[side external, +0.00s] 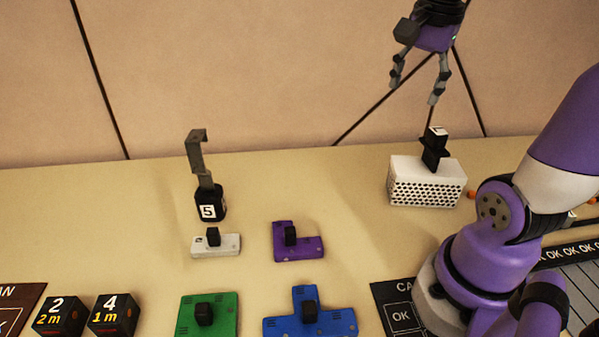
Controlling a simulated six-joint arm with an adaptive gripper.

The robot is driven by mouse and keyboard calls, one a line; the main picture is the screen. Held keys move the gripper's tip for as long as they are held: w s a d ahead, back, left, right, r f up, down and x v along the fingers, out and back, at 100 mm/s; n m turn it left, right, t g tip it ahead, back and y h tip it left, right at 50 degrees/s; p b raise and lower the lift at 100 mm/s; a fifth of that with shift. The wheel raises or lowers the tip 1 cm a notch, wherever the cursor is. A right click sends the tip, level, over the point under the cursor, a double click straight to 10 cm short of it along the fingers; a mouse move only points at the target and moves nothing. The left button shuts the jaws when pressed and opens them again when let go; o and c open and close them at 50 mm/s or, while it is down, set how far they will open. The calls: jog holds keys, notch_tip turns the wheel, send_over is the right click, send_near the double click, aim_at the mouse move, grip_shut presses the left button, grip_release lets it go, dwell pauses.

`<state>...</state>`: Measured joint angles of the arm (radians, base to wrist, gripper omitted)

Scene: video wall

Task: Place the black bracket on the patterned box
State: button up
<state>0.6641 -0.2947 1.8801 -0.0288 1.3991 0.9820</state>
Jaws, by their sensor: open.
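The patterned box (428,190) is white with rows of dark holes on its front and stands at the back right of the table. A black piece (435,152), which looks like the black bracket, stands upright on top of the box and has a small white label near its top. My gripper (415,93) is above the box, pointing down, with its fingers apart and nothing between them. It is clear of the black piece.
A grey hooked bracket (197,157) rises from a black block (211,204) marked like an S. White (230,244), purple (311,250), green (222,318) and blue (340,322) knobbed pieces lie in front. Numbered black cubes (112,315) sit front left. Small orange items lie right of the box.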

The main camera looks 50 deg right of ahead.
jog(key=w+a+f+n+t+y, duration=0.1)
jog(key=a+f+n+t, duration=0.3)
jog(key=a+n, duration=1)
notch_tip(320, 180, down, 2)
jog(key=n, duration=0.4)
jog(key=shift+w+a+f+n, duration=0.15)
jog(key=shift+w+a+n, duration=0.05)
jog(key=shift+w+n, duration=0.1)
